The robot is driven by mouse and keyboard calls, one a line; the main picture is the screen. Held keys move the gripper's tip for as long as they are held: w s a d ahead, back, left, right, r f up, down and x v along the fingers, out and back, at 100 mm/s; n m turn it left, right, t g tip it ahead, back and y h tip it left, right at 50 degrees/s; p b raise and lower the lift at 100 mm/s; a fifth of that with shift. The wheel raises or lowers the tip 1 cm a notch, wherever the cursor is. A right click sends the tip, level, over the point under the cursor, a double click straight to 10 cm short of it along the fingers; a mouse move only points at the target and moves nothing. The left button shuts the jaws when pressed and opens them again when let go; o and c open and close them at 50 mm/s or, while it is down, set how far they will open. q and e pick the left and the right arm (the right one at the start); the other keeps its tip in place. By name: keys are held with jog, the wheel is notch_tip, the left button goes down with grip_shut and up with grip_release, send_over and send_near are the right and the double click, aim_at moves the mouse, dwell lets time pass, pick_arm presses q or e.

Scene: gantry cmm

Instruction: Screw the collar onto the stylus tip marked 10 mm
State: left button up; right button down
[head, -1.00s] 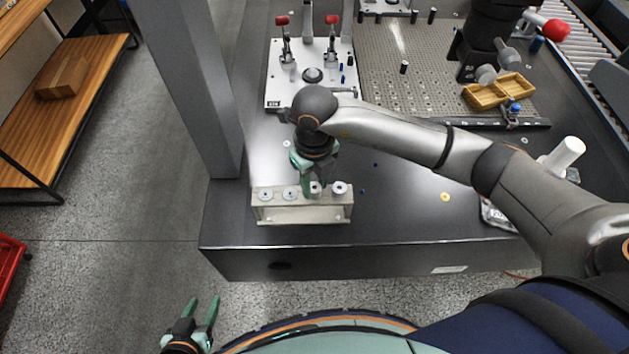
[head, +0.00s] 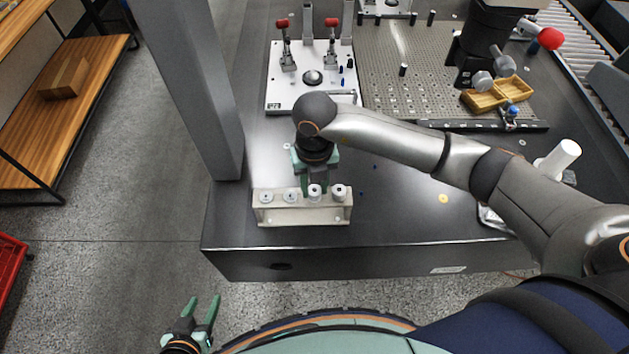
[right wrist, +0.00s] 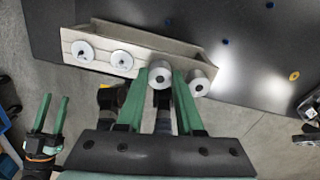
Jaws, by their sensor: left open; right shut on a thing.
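A pale rack (head: 303,214) stands near the front edge of the dark table, with several round grey-white pieces in a row along its top. The two left ones look like flat discs (right wrist: 82,50). The two right ones stand taller, as short cylinders. My right gripper (head: 316,187) points down at the third piece from the left and is shut on this grey cylinder (right wrist: 160,75), which looks like the collar. The stylus tip under it is hidden, and I cannot tell how it is seated. No size marks are readable. My left gripper (head: 203,303) is open and empty, low in front of the table.
A white fixture plate (head: 290,92) with red-handled clamps lies behind the rack. A perforated plate (head: 400,85) and a yellow tray (head: 497,93) are further back right. A grey column (head: 190,85) rises at the left. The table right of the rack is mostly clear.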

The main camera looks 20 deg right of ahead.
jog(key=shift+m, duration=0.4)
jog(key=m+p, duration=0.1)
jog(key=m, duration=0.1)
jog(key=shift+m, duration=0.3)
jog(key=shift+f+m+p, duration=0.1)
jog(key=shift+m+p, duration=0.45)
jog(key=shift+m, duration=0.65)
jog(key=shift+s+m+p, duration=0.1)
jog(key=shift+m+p, duration=0.55)
jog(key=shift+m, duration=0.45)
jog(key=shift+m+p, duration=0.5)
jog(key=shift+m, duration=0.7)
jog(key=shift+f+m, duration=0.1)
jog(key=shift+m, duration=0.2)
